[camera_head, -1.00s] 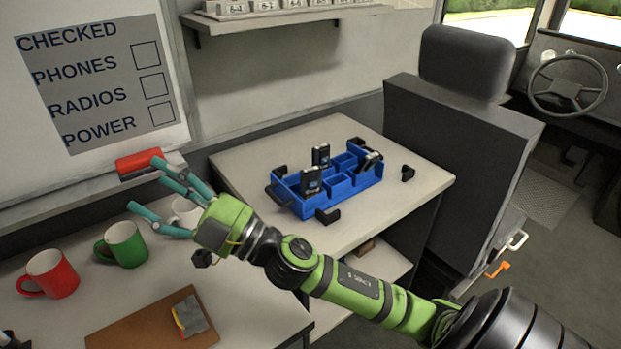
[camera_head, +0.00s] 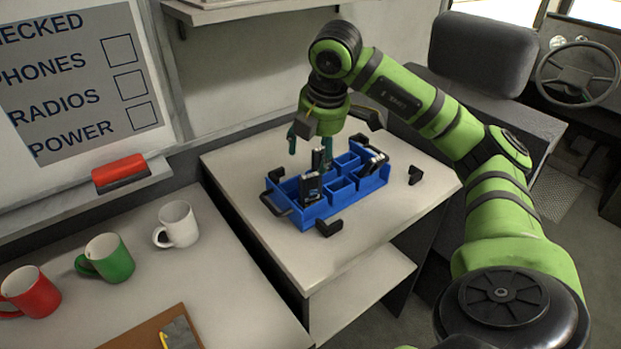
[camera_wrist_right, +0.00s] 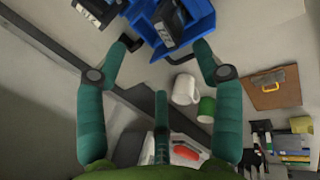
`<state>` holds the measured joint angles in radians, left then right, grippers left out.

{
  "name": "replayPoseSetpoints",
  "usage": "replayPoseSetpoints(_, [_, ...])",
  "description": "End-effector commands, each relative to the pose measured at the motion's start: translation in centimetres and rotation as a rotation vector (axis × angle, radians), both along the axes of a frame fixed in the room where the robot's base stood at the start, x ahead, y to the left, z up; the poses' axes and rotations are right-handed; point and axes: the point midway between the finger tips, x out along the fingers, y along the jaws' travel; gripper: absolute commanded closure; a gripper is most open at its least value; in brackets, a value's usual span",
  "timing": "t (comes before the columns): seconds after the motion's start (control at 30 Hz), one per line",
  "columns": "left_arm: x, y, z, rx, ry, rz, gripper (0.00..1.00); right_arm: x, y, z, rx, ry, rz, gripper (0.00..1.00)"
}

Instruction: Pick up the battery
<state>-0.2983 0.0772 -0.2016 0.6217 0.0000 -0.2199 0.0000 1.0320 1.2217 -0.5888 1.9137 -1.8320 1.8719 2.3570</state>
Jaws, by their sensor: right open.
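A blue compartment tray (camera_head: 340,203) stands on the far table and holds several dark devices. One device (camera_head: 310,187) stands upright near the left front, another (camera_head: 318,158) stands behind it, and more (camera_head: 374,160) lean at the right end. I cannot tell which of them is the battery. My right gripper (camera_head: 310,146) is open and points down just above the back of the tray, near the rear device. In the right wrist view its teal fingers (camera_wrist_right: 163,45) are spread, with a dark device (camera_wrist_right: 172,26) by their tips. My left gripper is not in view.
Small black corner brackets (camera_head: 328,226) sit around the tray. White (camera_head: 177,224), green (camera_head: 108,258) and red (camera_head: 32,291) mugs and a clipboard (camera_head: 150,330) are on the near table. A shelf (camera_head: 235,10) hangs above. The table front right of the tray is clear.

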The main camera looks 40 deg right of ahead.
Motion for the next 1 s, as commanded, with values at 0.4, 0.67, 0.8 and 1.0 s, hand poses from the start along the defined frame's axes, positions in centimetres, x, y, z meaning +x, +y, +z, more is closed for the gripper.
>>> replayPoseSetpoints(0.4, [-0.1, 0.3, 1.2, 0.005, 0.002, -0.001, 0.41, 0.9, -0.4, -5.4, 0.002, 0.005, 0.005, 0.33])
replayPoseSetpoints(0.67, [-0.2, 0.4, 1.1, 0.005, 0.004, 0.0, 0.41, 1.1, -0.4, -6.2, 0.003, 0.0, 0.008, 0.33])
replayPoseSetpoints(0.8, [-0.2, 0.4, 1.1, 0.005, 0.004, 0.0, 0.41, 1.1, -0.3, -6.2, 0.003, 0.0, 0.008, 0.61])
replayPoseSetpoints(1.0, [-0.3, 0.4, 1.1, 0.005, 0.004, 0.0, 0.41, 1.1, -0.4, -6.2, 0.003, 0.001, 0.007, 1.0])
